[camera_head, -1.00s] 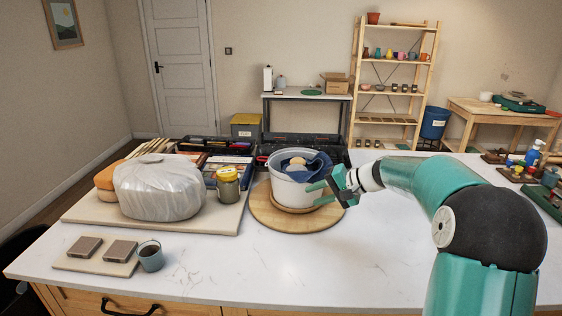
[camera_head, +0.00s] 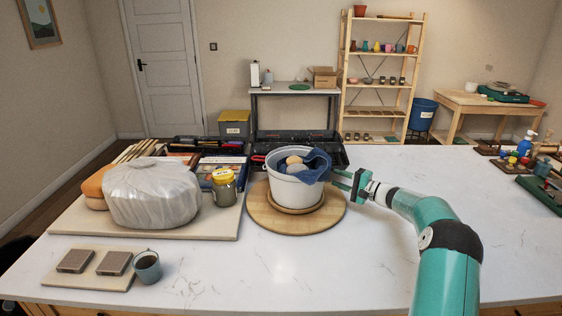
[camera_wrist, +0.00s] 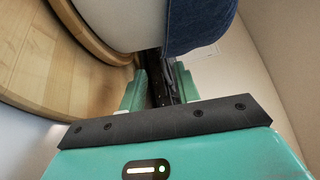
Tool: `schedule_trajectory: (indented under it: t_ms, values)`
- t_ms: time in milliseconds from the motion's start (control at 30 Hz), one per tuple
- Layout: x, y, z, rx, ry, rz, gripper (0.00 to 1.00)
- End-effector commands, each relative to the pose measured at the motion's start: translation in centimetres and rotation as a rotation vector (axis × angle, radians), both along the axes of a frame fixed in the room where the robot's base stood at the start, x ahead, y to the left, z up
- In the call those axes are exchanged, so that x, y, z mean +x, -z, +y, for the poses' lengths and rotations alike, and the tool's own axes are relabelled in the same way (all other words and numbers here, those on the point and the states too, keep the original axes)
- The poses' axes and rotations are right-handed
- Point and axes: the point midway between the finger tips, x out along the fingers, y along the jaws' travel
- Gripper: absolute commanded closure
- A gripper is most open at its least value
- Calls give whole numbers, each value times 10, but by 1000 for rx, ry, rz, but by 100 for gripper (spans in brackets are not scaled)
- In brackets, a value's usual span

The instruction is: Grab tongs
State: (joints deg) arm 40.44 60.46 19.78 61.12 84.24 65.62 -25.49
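I cannot clearly make out tongs in either view. A red-handled item (camera_head: 257,158) shows at the left of the white bucket, by the black tray (camera_head: 285,138), but most of it is hidden. My gripper (camera_head: 341,180) is just right of the bucket (camera_head: 292,190), near the blue cloth (camera_head: 318,170) over its rim. In the wrist view the two green fingers (camera_wrist: 159,90) are apart, with something dark visible between them; I cannot tell what it is. I see nothing clearly held.
The bucket stands on a round wooden board (camera_head: 262,212). Left are a plastic-wrapped lump (camera_head: 150,195) and a yellow-lidded jar (camera_head: 224,188). Paint bottles (camera_head: 525,150) stand far right. The white counter (camera_head: 330,265) is clear in front.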

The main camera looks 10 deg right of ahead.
Motion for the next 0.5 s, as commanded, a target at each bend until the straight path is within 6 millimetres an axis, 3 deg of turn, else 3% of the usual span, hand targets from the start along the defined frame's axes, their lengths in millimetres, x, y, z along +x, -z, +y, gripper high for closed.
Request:
schedule_trajectory:
  t_ms: [100,500]
  values:
    - [16,1,16,0,-3,1,68]
    - [51,2,37,0,-3,1,68]
